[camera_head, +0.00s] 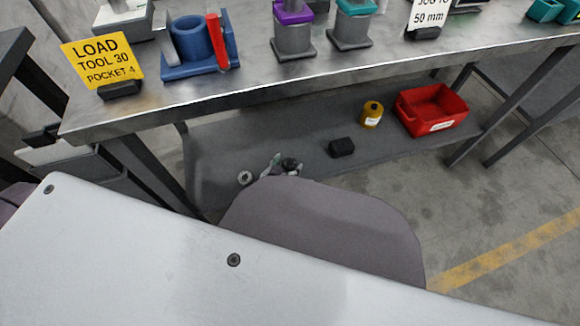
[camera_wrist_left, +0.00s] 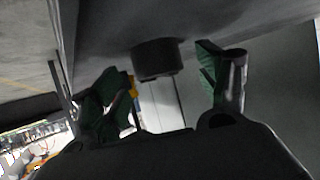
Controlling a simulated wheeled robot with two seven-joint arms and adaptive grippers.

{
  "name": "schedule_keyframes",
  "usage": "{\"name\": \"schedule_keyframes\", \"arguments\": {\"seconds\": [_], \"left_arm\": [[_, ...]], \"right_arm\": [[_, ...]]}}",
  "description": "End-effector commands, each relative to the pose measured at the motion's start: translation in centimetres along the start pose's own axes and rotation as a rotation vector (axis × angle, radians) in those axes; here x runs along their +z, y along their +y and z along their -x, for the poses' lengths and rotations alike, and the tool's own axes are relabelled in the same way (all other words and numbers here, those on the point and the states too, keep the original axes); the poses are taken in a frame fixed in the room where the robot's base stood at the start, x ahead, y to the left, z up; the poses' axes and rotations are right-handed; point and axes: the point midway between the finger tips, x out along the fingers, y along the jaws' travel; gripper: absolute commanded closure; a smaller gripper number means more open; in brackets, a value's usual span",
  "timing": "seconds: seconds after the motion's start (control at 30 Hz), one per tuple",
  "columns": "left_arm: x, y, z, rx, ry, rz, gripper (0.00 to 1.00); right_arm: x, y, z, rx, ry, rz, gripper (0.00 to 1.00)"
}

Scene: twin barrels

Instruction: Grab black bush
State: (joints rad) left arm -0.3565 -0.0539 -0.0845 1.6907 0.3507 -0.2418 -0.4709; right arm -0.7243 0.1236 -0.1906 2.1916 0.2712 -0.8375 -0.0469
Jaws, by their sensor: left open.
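The black bush (camera_head: 342,147) sits on the grey lower shelf in the head view, left of a yellow bottle. In the left wrist view the dark bush (camera_wrist_left: 157,58) shows as a short cylinder against the shelf, which fills the top of that picture. My left gripper (camera_head: 280,165) shows small above the shelf, left of the bush and partly hidden by my grey arm link. In the wrist view my left gripper (camera_wrist_left: 165,88) is open, with a green-padded finger on each side of the bush. Neither finger visibly touches it. My right gripper is not in view.
The yellow bottle (camera_head: 372,114) and a red bin (camera_head: 440,107) stand right of the bush on the lower shelf (camera_head: 235,145). The steel bench top (camera_head: 200,95) overhangs the shelf, carrying a blue fixture (camera_head: 193,45) and a yellow sign (camera_head: 101,62). Table legs flank the shelf.

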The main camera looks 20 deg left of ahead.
Motion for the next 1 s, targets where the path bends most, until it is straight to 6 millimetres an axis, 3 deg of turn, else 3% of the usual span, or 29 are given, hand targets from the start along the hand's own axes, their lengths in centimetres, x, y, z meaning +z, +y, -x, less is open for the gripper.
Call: {"name": "schedule_keyframes", "arguments": {"seconds": [0.2, 0.73, 1.0], "left_arm": [[0.12, 0.00, -1.24, 0.001, -0.001, 0.001, 0.25], [0.04, -0.01, -1.33, 0.000, -0.001, 0.000, 0.25], [0.04, -0.01, -1.33, 0.000, -0.001, 0.000, 0.59]], "right_arm": [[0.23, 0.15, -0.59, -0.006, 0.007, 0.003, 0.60], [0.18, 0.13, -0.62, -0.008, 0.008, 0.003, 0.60], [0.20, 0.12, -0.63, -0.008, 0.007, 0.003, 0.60]]}}
